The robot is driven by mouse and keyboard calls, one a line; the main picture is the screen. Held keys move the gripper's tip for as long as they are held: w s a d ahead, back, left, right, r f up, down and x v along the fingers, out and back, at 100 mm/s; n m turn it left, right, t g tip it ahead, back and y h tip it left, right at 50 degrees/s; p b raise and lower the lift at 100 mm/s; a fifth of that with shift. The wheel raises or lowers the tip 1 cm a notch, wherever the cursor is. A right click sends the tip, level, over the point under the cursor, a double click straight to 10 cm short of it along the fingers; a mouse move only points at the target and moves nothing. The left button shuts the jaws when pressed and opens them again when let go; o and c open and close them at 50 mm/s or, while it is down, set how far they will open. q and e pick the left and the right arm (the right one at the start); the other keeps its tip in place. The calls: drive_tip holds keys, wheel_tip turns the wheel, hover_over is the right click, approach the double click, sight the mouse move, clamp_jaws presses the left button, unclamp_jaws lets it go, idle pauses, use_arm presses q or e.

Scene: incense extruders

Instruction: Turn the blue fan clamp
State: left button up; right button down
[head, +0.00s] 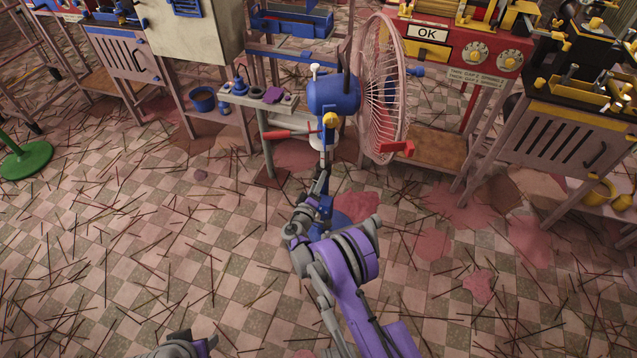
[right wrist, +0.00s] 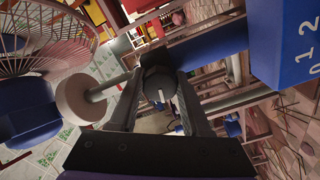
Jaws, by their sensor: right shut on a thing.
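The blue fan (head: 333,96) stands upright in the head view, with a pink wire cage (head: 383,90) on its right side and a yellow knob (head: 330,119) at its front. My right gripper (head: 323,176) reaches up to the fan's pole below the head. In the right wrist view its two fingers (right wrist: 160,100) are shut on a dark round knob, the fan clamp (right wrist: 159,82), beside a blue bar (right wrist: 215,42). The fingers hide the clamp in the head view. Part of my left arm's end (head: 182,346) shows at the bottom edge; its fingers cannot be made out.
A small grey bench (head: 262,100) stands left of the fan. A red panel marked OK (head: 430,38) and a yellow-topped cabinet (head: 560,125) stand to the right. A green round base (head: 25,160) is at the far left. Thin sticks litter the checkered floor.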

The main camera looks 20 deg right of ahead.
drive_tip(key=shift+n+b, duration=0.65)
drive_tip(key=shift+n, duration=1.05)
drive_tip(key=shift+c, duration=1.8)
unclamp_jaws()
drive_tip(key=p+v, duration=0.1)
drive_tip(key=v, duration=1)
drive_tip(key=shift+w+r, duration=0.1)
